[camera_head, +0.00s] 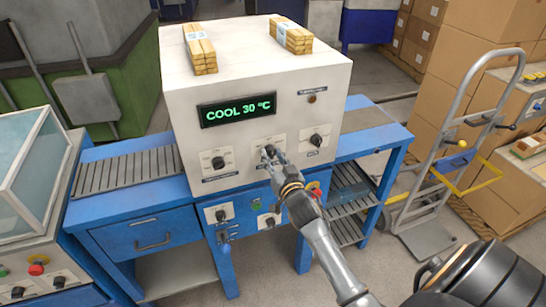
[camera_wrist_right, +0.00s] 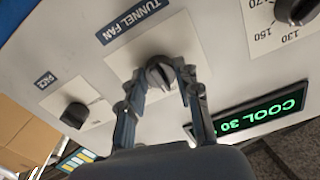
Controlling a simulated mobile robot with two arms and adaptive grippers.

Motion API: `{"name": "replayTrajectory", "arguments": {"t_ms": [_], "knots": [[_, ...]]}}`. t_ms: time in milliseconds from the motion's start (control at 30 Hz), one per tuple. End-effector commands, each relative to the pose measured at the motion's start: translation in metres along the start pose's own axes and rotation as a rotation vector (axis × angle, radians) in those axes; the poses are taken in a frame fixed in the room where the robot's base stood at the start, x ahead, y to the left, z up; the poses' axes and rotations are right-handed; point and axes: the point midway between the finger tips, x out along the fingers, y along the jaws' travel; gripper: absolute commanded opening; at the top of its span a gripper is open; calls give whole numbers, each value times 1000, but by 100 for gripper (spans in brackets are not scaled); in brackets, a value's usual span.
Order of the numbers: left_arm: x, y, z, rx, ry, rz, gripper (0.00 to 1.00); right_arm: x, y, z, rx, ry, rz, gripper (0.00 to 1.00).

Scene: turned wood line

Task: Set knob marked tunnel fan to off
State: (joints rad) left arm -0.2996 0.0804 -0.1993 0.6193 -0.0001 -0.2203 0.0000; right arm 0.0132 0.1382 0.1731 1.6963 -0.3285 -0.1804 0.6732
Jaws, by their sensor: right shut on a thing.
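The tunnel fan knob (camera_wrist_right: 158,70) is dark and round with a raised grip, on a pale plate beside the dark "TUNNEL FAN" label (camera_wrist_right: 132,20) in the right wrist view. My right gripper (camera_wrist_right: 160,82) has a finger on each side of the knob and is shut on it. In the head view my right gripper (camera_head: 271,156) is at the middle of the white machine's (camera_head: 250,90) lower front and mostly covers the knob. I cannot read which mark the knob points to. My left gripper is not in view.
Other dark knobs sit on the front to the left (camera_head: 218,162) and right (camera_head: 316,140). The green display (camera_head: 238,110) reads "COOL 30 °C". A lower blue-framed panel has more controls (camera_head: 218,214). A hand truck (camera_head: 440,160) and cartons stand at right.

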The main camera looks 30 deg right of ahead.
Motion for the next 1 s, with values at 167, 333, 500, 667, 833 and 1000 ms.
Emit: {"name": "replayTrajectory", "arguments": {"t_ms": [167,333,500,667,833,1000], "knots": [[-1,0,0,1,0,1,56,0,0,0,-50,1,0,1],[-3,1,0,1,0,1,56,0,0,-1,-153,1,0,1],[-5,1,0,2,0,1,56,0,0,-1,-300,2,0,1],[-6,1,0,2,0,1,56,0,0,-1,-454,2,0,1],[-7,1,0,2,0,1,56,0,0,-1,-614,2,1,1],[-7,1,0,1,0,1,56,0,0,-1,-763,3,1,1]]}}
